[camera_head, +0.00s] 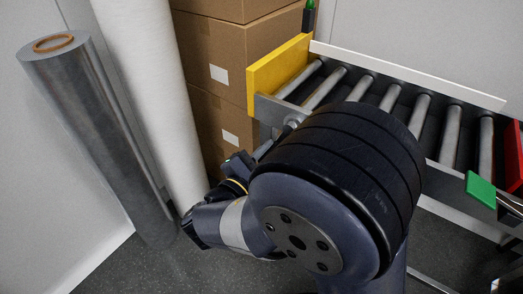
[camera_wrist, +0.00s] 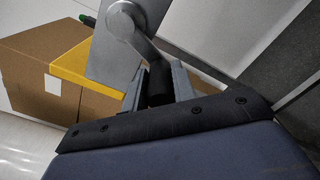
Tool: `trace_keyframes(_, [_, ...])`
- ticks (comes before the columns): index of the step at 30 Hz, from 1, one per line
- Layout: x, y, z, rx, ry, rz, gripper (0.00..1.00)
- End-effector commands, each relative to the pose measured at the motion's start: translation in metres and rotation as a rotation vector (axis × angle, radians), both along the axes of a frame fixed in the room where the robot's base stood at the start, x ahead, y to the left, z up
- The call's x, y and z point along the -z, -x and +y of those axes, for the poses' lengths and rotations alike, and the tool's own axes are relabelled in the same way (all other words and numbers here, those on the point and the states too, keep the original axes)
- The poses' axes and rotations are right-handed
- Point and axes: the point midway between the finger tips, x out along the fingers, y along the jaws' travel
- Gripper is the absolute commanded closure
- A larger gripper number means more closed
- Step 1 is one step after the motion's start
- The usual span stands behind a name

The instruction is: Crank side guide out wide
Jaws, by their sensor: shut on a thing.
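The crank (camera_wrist: 126,22) shows in the wrist view as a grey round hub and short arm against a grey plate (camera_wrist: 101,62). Its black grip (camera_wrist: 159,84) sits between the two grey fingers of my gripper (camera_wrist: 157,88), which is shut on it. In the head view my gripper (camera_head: 246,164) is partly seen beside the conveyor's near left corner. My arm hides most of the crank there. A long white side guide (camera_head: 410,76) runs along the far side of the roller conveyor (camera_head: 366,83).
A yellow plate (camera_head: 279,74) closes the conveyor's left end. Stacked cardboard boxes (camera_head: 214,50) stand behind it. A grey wrapped roll (camera_head: 95,130) and a white roll (camera_head: 150,90) lean at left. A green plate (camera_head: 480,190) and red panel (camera_head: 515,155) are at right.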

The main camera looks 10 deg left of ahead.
Motion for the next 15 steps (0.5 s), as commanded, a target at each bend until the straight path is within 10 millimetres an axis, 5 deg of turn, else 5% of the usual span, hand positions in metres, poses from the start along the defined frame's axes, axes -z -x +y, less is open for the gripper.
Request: trace_keyframes(15, [0.004, 0.007, -0.018, 0.002, 0.000, -0.002, 0.91])
